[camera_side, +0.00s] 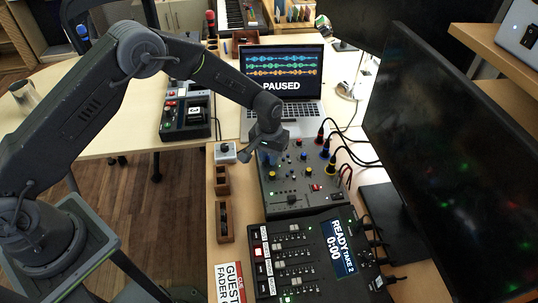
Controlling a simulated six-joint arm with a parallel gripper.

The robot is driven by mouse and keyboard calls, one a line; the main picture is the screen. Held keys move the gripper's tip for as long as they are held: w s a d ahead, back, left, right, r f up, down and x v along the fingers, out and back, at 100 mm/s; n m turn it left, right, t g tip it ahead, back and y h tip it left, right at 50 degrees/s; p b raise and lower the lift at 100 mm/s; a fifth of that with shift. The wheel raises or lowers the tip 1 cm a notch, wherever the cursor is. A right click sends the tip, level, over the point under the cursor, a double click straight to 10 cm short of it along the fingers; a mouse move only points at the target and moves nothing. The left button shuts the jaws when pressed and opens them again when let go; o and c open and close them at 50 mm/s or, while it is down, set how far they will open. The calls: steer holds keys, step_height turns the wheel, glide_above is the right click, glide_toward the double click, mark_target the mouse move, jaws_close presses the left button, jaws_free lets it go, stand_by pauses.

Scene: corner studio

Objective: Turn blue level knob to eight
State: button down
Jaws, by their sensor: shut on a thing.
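The black mixer panel (292,196) lies on the desk, with small blue, red and yellow knobs on its upper half. My gripper (262,149) reaches down over the panel's upper left corner and is shut on a knob there. A blue knob (266,159) shows right at the fingertips. The fingers and wrist hide much of that corner. The scale marks and numbers around the knobs are too small to read, so I cannot tell the setting.
A fader unit (290,262) with a "READY TAKE 2" screen (339,247) lies in front. A laptop (284,83) showing "PAUSED" stands behind. A large dark monitor (450,160) blocks the right. A small pale box (225,153) sits left.

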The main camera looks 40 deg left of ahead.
steer(key=m, duration=1.3)
steer(key=shift+m, duration=0.4)
steer(key=m, duration=1.2)
steer(key=shift+m, duration=0.4)
steer(key=c, duration=1)
jaws_free()
